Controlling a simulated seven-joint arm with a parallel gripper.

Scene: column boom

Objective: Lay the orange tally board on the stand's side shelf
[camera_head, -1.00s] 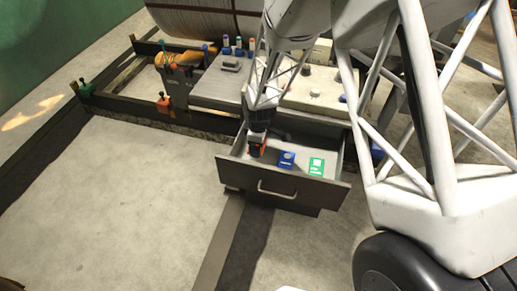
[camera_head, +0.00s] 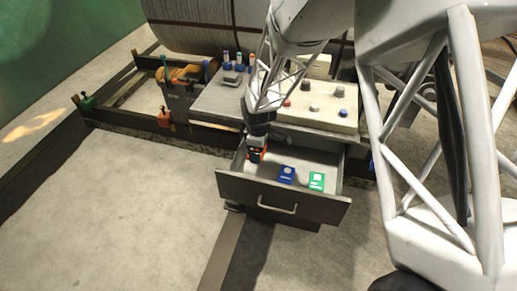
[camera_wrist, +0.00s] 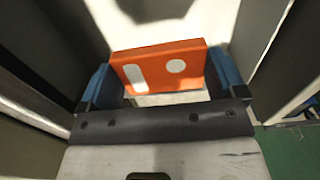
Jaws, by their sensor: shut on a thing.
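My gripper (camera_head: 256,147) is shut on the orange tally board (camera_wrist: 160,68), which has a white bar and a white dot on its face. In the wrist view the board sits between the two blue fingers. In the head view only a small orange part shows, above the left part of the open drawer (camera_head: 283,198). The board seems clear of the drawer floor. The stand's side shelf appears to be the flat grey surface (camera_head: 212,107) left of the cream panel; my arm hides its right end.
A blue board (camera_head: 287,174) and a green board (camera_head: 317,181) lie in the drawer. A small grey object (camera_head: 231,81) and several coloured markers stand toward the shelf's back. The cream panel (camera_head: 320,108) carries knobs. The shelf's front left is bare.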

